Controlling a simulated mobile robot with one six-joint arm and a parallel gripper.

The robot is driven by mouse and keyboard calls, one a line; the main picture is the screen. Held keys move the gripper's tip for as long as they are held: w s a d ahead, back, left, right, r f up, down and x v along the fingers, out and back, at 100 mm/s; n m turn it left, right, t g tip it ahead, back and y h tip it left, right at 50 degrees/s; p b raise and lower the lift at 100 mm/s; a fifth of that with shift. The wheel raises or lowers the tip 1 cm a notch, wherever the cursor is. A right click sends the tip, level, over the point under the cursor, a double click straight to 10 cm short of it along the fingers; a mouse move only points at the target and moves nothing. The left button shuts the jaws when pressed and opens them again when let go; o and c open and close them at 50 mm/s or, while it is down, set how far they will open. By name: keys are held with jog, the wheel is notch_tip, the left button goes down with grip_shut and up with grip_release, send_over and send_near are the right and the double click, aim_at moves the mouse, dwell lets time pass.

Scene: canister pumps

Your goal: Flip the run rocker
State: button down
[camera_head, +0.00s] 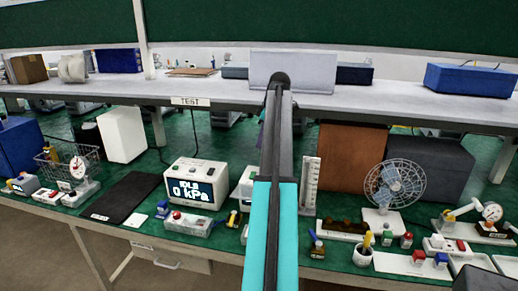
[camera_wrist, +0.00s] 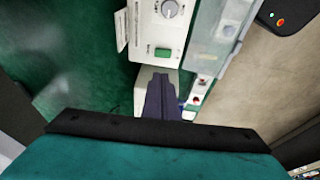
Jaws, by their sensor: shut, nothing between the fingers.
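A green rocker (camera_wrist: 162,53) sits on the pale face of a unit in the wrist view, below a round grey dial knob (camera_wrist: 170,9). It may be the run rocker; its small label is unreadable. My gripper (camera_wrist: 158,78) shows as dark shut fingers with nothing held, their tips just below the green rocker in the picture. I cannot tell whether they touch the unit. In the head view, my arm crosses the middle and partly hides a white unit (camera_head: 243,187). Left of it, a white display box (camera_head: 196,184) reads "IDLE 0 kPa".
A clear-covered strip with small buttons (camera_wrist: 205,75) lies right of the unit in the wrist view. In the head view, a grey shelf (camera_head: 130,88) runs above the green bench. A wire fan (camera_head: 393,186), a vertical gauge (camera_head: 310,183) and a black mat (camera_head: 125,198) stand around.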

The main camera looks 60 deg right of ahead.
jog(key=p, duration=0.3)
send_over(253, 173)
jog(key=s, duration=0.1)
notch_tip(253, 173, down, 12)
jog(key=shift+s+a+r, duration=0.1)
jog(key=shift+r, duration=0.15)
jog(key=shift+f+p, duration=0.3)
jog(key=shift+f, duration=0.35)
jog(key=shift+f, duration=0.1)
